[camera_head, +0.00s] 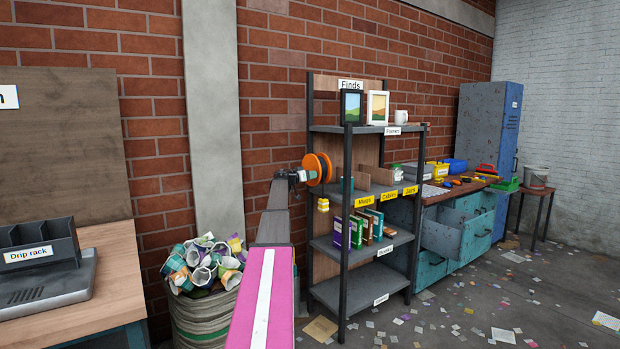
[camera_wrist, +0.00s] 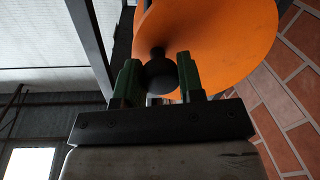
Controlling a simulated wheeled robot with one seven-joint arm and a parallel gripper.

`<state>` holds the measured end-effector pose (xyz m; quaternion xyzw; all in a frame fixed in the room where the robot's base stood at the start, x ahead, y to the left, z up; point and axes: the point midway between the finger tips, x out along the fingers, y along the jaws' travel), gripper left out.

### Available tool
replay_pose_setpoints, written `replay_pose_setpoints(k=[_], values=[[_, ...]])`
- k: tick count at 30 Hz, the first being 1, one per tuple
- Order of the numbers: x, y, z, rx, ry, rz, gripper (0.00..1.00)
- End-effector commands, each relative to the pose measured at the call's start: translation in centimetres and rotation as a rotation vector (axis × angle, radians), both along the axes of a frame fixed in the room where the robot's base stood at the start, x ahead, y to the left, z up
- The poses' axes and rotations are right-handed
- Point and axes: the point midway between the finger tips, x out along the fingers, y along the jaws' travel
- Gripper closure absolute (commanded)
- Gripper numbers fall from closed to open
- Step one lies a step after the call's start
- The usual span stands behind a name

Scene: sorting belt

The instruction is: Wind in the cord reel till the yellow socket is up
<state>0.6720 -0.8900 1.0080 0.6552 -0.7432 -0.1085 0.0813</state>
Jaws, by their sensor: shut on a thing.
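The orange cord reel (camera_head: 319,169) is mounted at the left side of the shelf rack, in front of the brick wall. Its orange disc (camera_wrist: 220,45) fills the upper right of the wrist view. My gripper (camera_wrist: 159,78) is shut on the reel's dark round crank knob (camera_wrist: 159,72), one green-padded finger on each side. In the head view my gripper (camera_head: 296,176) is small and reaches the reel's left face. The yellow socket (camera_head: 323,204) hangs just below the reel, apart from it; the cord between them is too thin to make out.
The shelf rack (camera_head: 348,250) stands right beside the reel, with frames, a mug and books on it. A bin of crumpled cups (camera_head: 205,310) stands below my arm at the left. Workbench drawers (camera_head: 455,235) lie farther right. Paper scraps litter the open floor.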

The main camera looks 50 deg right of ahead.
Motion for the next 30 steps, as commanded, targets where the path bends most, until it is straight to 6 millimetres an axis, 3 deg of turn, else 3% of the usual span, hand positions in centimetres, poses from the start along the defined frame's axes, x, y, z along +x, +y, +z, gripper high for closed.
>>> replay_pose_setpoints(k=[1,2,3,4,17,23,30], values=[[0.1,0.0,0.0,-0.001,-0.001,0.002,1.00],[0.1,0.0,0.0,-0.001,-0.001,0.002,0.58],[0.1,0.0,0.0,0.000,-0.001,0.003,0.45],[0.1,0.0,0.0,-0.001,-0.001,0.002,0.40],[0.1,0.7,0.0,-0.001,-0.002,0.001,0.40],[0.4,3.2,0.0,0.000,-0.002,0.004,0.40],[0.9,7.7,0.1,0.000,-0.002,0.004,0.40]])
